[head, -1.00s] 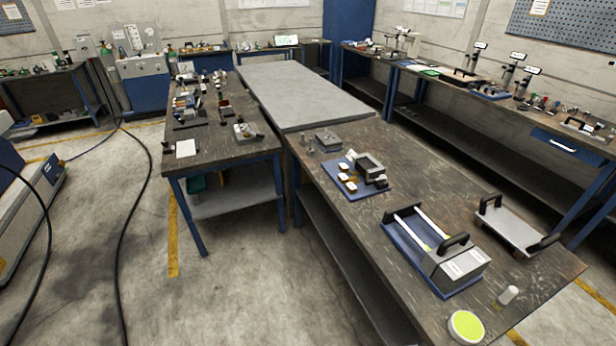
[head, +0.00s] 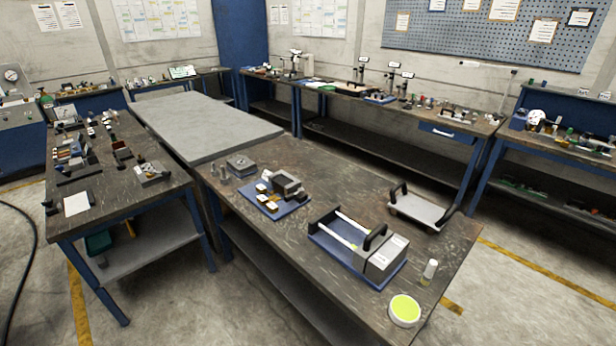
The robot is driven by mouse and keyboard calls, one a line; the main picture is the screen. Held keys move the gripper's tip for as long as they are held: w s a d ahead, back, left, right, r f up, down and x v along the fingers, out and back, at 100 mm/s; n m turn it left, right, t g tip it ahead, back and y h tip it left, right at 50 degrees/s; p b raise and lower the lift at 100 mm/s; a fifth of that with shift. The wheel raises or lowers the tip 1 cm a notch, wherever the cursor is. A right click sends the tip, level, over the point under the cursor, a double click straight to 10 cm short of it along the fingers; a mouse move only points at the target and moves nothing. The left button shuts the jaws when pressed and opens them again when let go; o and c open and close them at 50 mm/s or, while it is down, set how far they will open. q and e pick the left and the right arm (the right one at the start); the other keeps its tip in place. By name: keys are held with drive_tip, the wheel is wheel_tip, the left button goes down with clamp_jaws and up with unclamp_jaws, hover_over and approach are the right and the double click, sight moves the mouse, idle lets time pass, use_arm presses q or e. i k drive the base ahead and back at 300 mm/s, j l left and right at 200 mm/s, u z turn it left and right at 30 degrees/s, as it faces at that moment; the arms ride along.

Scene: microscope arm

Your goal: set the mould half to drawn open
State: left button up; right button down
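A mould fixture with a blue base (head: 330,237) stands on the near dark workbench. Two pale parallel rods (head: 344,240) run across its far left part. A grey block (head: 384,259) sits at the near right end of the base, with pale labels on top. A black handle (head: 374,237) stands at the block's rod side. The block looks like the mould half together with a fixed part; I cannot tell where one ends. The rods are bare to the left of the handle. Neither gripper is in view.
A grey tray with black handles (head: 420,209) lies behind the fixture. A round tub with yellow-green contents (head: 404,309) and a small pale cylinder (head: 430,270) stand near the bench's front right. A second blue-based device (head: 280,192) stands left. Floor is clear at lower right.

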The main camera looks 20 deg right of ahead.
sight(379, 237)
drive_tip(key=z, duration=1.15)
